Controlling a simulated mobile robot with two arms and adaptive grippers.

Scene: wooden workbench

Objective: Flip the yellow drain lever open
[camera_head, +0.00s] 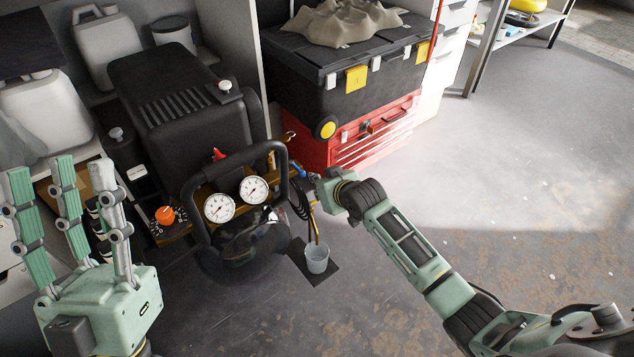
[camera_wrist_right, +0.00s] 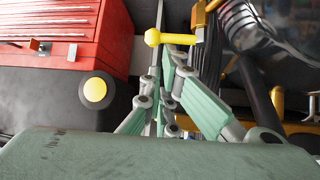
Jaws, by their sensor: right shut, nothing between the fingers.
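The yellow drain lever (camera_wrist_right: 172,38) shows in the right wrist view as a short bar with a round knob at its left end. My right gripper (camera_wrist_right: 170,75) is shut and empty, its fingertips close to the lever; I cannot tell whether they touch it. In the head view my right gripper (camera_head: 310,185) is at the right side of the black compressor (camera_head: 180,110), and the lever is hard to make out there. My left gripper (camera_head: 68,165) is open and empty at the left, its fingers pointing up.
Two gauges (camera_head: 219,207), an orange knob (camera_head: 165,215) and a black handle frame (camera_head: 190,195) are on the compressor's front. A small cup (camera_head: 317,258) stands on a dark mat below my right gripper. A red tool chest (camera_head: 350,140) is behind. The floor at right is clear.

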